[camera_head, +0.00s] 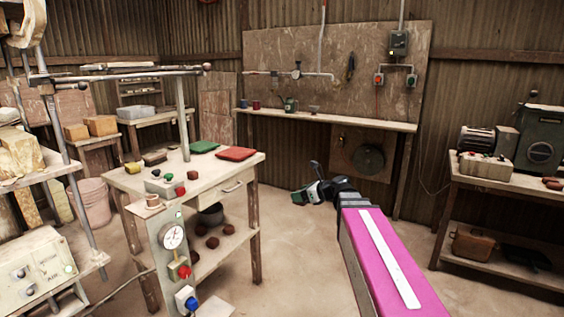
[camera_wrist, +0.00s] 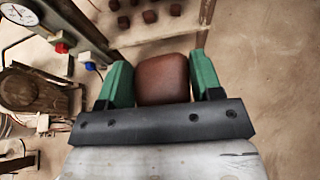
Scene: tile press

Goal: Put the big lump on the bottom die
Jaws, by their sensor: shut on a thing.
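My gripper (camera_wrist: 160,62) is shut on a reddish-brown lump (camera_wrist: 163,82), with one green finger on each side of it in the wrist view. In the head view my gripper (camera_head: 299,196) hangs over open floor, right of the work table, and the lump is not visible there. A round, worn brown part (camera_wrist: 30,90) shows at the left of the wrist view, apart from the lump; I cannot tell whether it is the bottom die. No bottom die can be made out for certain in the head view.
The work table (camera_head: 136,184) carries a green and a red cloth (camera_head: 236,154). Several smaller brown lumps (camera_head: 212,242) lie on its lower shelf. A post with a gauge (camera_head: 172,236) and buttons stands at its front. Floor (camera_head: 290,255) between table and my arm is clear.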

